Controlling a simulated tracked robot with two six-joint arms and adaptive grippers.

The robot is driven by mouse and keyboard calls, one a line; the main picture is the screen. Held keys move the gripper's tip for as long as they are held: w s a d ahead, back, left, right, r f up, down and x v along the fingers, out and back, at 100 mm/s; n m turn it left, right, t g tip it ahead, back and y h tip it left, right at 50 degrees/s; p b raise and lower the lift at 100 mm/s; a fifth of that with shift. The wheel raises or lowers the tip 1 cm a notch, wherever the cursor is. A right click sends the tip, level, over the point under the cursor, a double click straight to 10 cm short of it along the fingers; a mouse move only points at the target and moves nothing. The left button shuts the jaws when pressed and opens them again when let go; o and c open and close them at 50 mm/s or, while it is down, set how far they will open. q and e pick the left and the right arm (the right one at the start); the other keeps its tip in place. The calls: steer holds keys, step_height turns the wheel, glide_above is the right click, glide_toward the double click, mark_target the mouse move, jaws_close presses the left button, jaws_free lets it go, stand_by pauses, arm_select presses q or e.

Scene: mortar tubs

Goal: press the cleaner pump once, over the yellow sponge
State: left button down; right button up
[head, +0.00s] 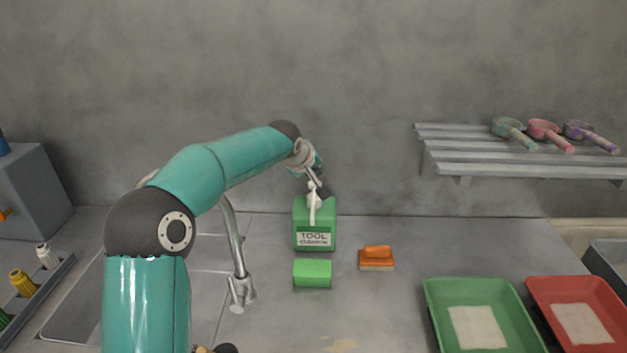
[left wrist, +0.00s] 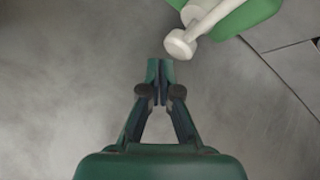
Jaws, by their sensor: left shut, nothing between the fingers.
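The cleaner bottle (head: 314,222) is green with a label reading TOOL CLEANER and a white pump (head: 314,197) on top. Its spout points towards the front. A green sponge-like block (head: 312,273) lies on the counter just in front of the bottle; I see no yellow sponge. My left gripper (head: 318,168) is near the top of the pump, partly hidden by its own arm. In the left wrist view my left gripper (left wrist: 160,73) is shut and empty, with the white pump (left wrist: 182,44) just beyond and right of its tips, apart in the picture.
An orange brush (head: 376,258) lies right of the block. A green tray (head: 433,292) and a red tray (head: 538,290) stand at the front right. A curved tap (head: 236,245) rises left of the bottle.

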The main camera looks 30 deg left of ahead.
arm_select(q)
steer(key=shift+r, duration=0.15)
steer(key=shift+r+p, duration=1.9)
steer(key=shift+r, duration=0.55)
steer(key=shift+f, duration=0.1)
